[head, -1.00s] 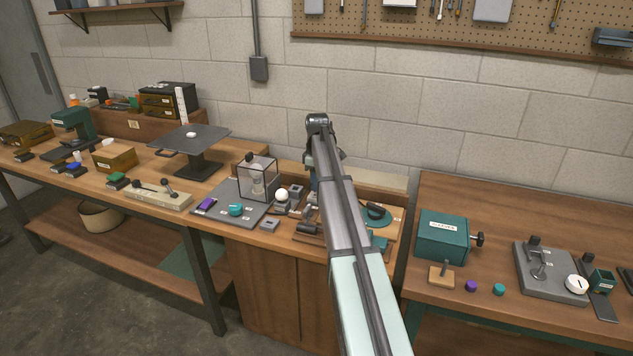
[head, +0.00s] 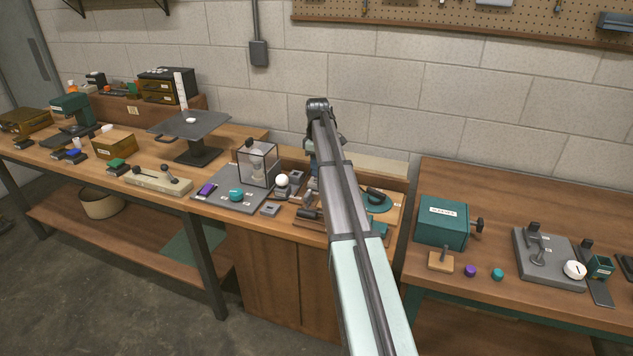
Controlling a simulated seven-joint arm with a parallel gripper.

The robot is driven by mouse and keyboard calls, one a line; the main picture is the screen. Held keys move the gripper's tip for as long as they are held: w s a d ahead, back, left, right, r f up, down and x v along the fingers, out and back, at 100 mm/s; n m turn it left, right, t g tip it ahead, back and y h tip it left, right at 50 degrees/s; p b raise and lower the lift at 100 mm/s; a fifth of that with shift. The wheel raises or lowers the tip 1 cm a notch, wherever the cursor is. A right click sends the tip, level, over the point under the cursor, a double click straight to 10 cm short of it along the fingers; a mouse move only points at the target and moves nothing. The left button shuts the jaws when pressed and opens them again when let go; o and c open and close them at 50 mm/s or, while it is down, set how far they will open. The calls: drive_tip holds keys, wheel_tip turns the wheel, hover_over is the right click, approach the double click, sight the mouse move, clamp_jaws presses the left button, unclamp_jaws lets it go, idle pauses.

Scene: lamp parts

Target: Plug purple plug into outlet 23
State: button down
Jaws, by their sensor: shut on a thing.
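My arm crosses the middle of the head view and bends down behind its own links, so my gripper and whatever it holds are hidden. A purple-and-dark piece (head: 207,190) lies on the grey plate (head: 222,202) on the middle bench. A small round purple piece (head: 470,271) lies on the right bench beside a teal one (head: 497,274). I cannot tell whether either purple piece is the plug. Small grey boxes, one at the plate's front right (head: 270,210) and one behind it (head: 296,177), could be outlets. Labels are too small to read, so I cannot pick out outlet 23.
A teal box (head: 441,222) and a grey fixture plate (head: 548,259) are on the right bench. A gap separates the benches.

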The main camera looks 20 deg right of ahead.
drive_tip(key=shift+f, duration=1.1)
idle(2.1)
drive_tip(key=c, duration=0.9)
unclamp_jaws()
drive_tip(key=shift+o, duration=0.2)
drive_tip(key=shift+r, duration=0.15)
